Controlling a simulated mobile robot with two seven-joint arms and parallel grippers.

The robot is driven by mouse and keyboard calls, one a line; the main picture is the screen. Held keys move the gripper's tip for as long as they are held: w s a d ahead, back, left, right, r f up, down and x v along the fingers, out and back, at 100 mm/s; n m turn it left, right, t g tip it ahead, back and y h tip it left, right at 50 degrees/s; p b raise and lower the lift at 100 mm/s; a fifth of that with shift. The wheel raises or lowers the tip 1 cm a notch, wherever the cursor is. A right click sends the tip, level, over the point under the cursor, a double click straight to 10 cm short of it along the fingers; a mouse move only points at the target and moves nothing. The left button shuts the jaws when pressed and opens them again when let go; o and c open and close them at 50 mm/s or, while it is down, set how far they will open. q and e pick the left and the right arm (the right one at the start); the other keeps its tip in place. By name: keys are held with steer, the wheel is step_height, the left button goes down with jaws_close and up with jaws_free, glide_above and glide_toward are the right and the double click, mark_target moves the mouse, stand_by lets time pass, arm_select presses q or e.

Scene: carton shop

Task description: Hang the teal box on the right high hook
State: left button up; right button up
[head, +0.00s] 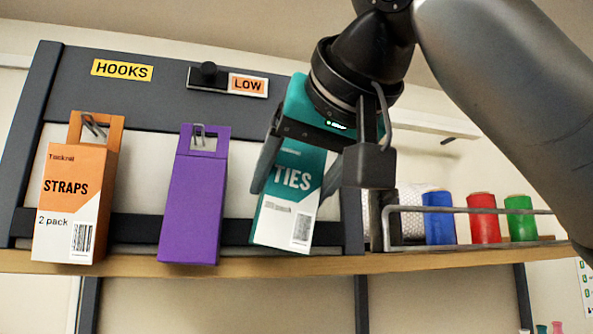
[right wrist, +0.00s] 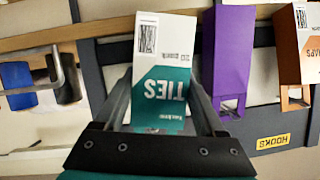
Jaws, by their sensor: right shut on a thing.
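The teal box (head: 292,205) is labelled TIES, with a white lower part and a barcode. It is upright, slightly tilted, in front of the right part of the dark hook panel (head: 150,105). My right gripper (head: 300,178) is shut on it from above, a finger on each side. In the right wrist view the teal box (right wrist: 165,75) shows upside down between the fingers of the right gripper (right wrist: 158,92). The right high hook is hidden behind the box and gripper; whether the box touches it I cannot tell. My left gripper is out of view.
An orange STRAPS box (head: 75,190) and a purple box (head: 193,205) hang on hooks to the left. A LOW sign with a black knob (head: 208,74) sits above. Blue (head: 438,218), red (head: 484,218) and green (head: 518,220) spools stand behind a rail at right.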

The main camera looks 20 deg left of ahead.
steer(key=shift+w+a+p, duration=0.5)
steer(key=shift+w+a, duration=0.1)
steer(key=shift+w, duration=0.25)
steer(key=shift+w+a+f, duration=0.35)
steer(key=shift+w, duration=0.2)
steer(key=shift+f, duration=0.15)
steer(key=o, duration=1.4)
steer(key=shift+s, duration=0.1)
